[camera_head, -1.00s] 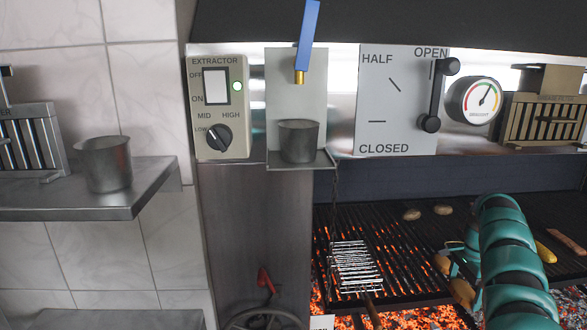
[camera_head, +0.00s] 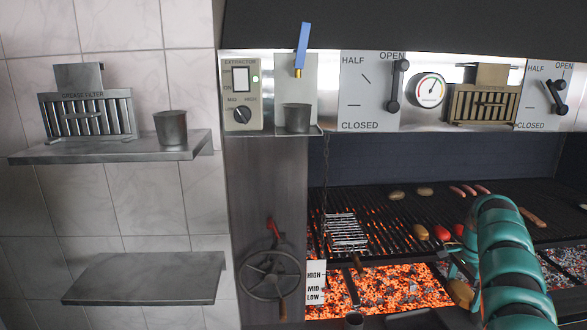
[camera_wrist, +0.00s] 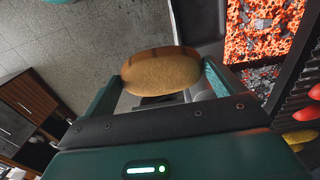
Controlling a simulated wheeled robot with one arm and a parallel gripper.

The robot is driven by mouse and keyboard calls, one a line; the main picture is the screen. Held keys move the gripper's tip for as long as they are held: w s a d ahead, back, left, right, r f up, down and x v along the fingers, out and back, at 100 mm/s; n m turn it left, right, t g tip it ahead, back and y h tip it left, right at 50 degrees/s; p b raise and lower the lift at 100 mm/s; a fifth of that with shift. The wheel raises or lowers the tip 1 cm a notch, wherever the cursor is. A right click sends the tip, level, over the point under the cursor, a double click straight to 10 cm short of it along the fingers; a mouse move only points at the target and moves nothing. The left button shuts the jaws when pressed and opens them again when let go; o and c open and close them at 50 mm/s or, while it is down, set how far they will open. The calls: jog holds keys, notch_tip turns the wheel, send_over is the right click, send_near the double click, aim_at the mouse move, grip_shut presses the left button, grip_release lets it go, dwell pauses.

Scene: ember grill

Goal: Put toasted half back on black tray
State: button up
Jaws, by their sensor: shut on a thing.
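The toasted half (camera_wrist: 160,71), a brown oval bread piece, lies crosswise between the two teal fingers of my gripper (camera_wrist: 161,80) in the wrist view. My gripper is shut on it. In the head view the toasted half (camera_head: 460,293) shows at the left of my arm, in front of the grill and over the front edge of the coal bed. My arm hides part of the gripper (camera_head: 457,280) there. I cannot clearly make out the black tray; a dark flat surface (camera_head: 410,319) at the bottom edge of the head view may be part of it.
Glowing coals (camera_head: 385,292) lie below the grill grate (camera_head: 385,225). The grate bears a wire rack (camera_head: 345,231), red peppers (camera_head: 441,231), sausages and round pieces. A handwheel (camera_head: 268,275) and steel shelves (camera_head: 145,278) are at left. The wrist view shows open floor (camera_wrist: 90,45).

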aim_at(450, 289)
jog(key=shift+w+a+f, duration=0.15)
jog(key=shift+a+f, duration=0.2)
jog(key=shift+f, duration=0.15)
jog(key=shift+w+a+f, duration=0.45)
jog(key=shift+w+f, duration=0.2)
jog(key=shift+f, duration=0.1)
jog(key=shift+s+a+f, duration=0.1)
jog(key=shift+a+f, duration=0.1)
jog(key=shift+a, duration=0.05)
jog(key=shift+s+f, duration=0.1)
jog(key=shift+f, duration=0.05)
jog(key=shift+a+f+n, duration=0.1)
jog(key=shift+f+n, duration=0.15)
jog(key=shift+n, duration=0.05)
jog(key=shift+w+a, duration=0.1)
jog(key=shift+w, duration=0.2)
jog(key=shift+a+f+b, duration=0.15)
jog(key=shift+f+b, duration=0.05)
jog(key=shift+b, duration=0.1)
jog(key=shift+a, duration=0.1)
